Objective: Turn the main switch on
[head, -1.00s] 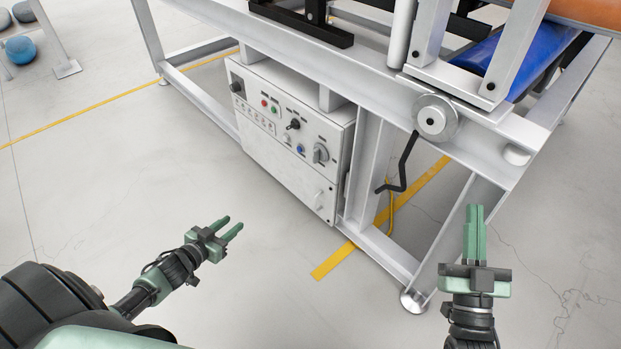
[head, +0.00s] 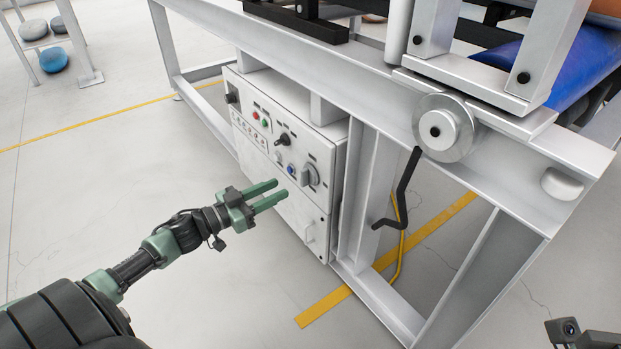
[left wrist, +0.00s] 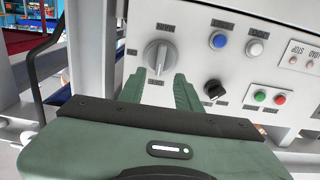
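The main switch looks to be the large grey rotary knob (head: 310,175) at the right of the white control panel's front (head: 262,160). In the left wrist view, the knob (left wrist: 159,56) has its ridge roughly upright in the picture. My left gripper (head: 282,188) is open and empty, just in front of the panel, left of and below the knob in the head view. In the left wrist view its two fingers (left wrist: 160,86) are apart, pointing toward the knob. I cannot tell whether they touch it. My right gripper's fingers are out of view.
A black selector (head: 283,140), a blue button (head: 291,169), and green and red buttons (head: 259,119) share the panel. A grey steel frame (head: 360,190) surrounds it, with a black crank (head: 401,190) to the right. The floor in front is clear.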

